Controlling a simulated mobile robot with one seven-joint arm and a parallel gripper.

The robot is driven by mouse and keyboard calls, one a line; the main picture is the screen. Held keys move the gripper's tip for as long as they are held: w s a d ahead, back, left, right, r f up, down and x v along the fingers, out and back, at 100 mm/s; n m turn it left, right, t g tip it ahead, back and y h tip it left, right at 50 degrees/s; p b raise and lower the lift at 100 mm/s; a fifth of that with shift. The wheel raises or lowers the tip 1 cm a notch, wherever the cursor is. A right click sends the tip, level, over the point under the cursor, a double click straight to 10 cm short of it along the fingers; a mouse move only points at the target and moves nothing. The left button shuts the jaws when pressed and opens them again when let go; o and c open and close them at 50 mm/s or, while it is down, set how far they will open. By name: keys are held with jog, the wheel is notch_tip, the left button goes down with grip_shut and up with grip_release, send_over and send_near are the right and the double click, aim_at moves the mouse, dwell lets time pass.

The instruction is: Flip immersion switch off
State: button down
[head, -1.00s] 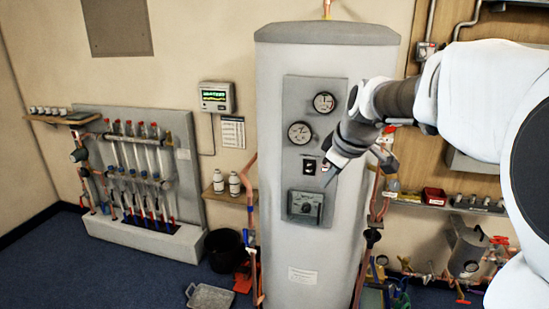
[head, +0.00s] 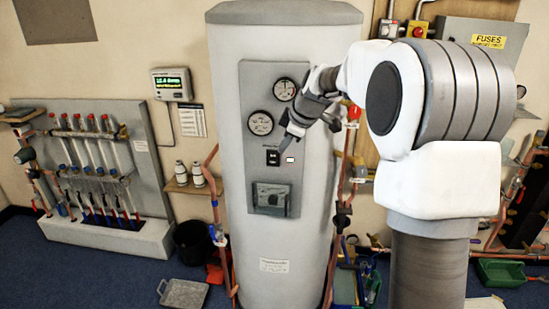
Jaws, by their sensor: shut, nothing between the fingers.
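A tall pale grey cylinder (head: 300,230) stands in the middle of the head view. On its front is a grey panel (head: 252,80) with two round gauges (head: 261,122), a small black switch (head: 273,158) below them, and a square control box with a knob (head: 270,196) at the bottom. I take the black switch for the immersion switch; its rocker position is too small to tell. A small red and white light or label (head: 291,159) shows just right of it. My gripper (head: 283,149) is shut and empty, its tip close to the switch's upper right. I cannot tell whether it touches.
A copper pipe (head: 216,200) runs up the cylinder's left side, and more pipes with valves (head: 342,215) stand at its right. A manifold board (head: 95,150) is on the left wall. A black bucket (head: 192,243) and a grey tray (head: 183,293) sit on the floor.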

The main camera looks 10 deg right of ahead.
aim_at(275, 158)
jog(key=p+x, duration=0.1)
jog(key=x, duration=0.2)
jog(key=w+x, duration=0.1)
jog(key=x, duration=0.3)
jog(key=p+x, duration=0.1)
jog(key=x, duration=0.3)
jog(key=shift+w+d+r+p, duration=0.2)
jog(key=shift+d+r+p, duration=0.05)
jog(key=shift+d+p, duration=0.15)
jog(key=shift+w+d+f, duration=0.1)
jog(key=shift+w+d, duration=0.05)
jog(key=shift+w, duration=0.3)
jog(key=shift+w+d+f, duration=0.15)
jog(key=shift+w, duration=0.25)
jog(key=shift+f, duration=0.1)
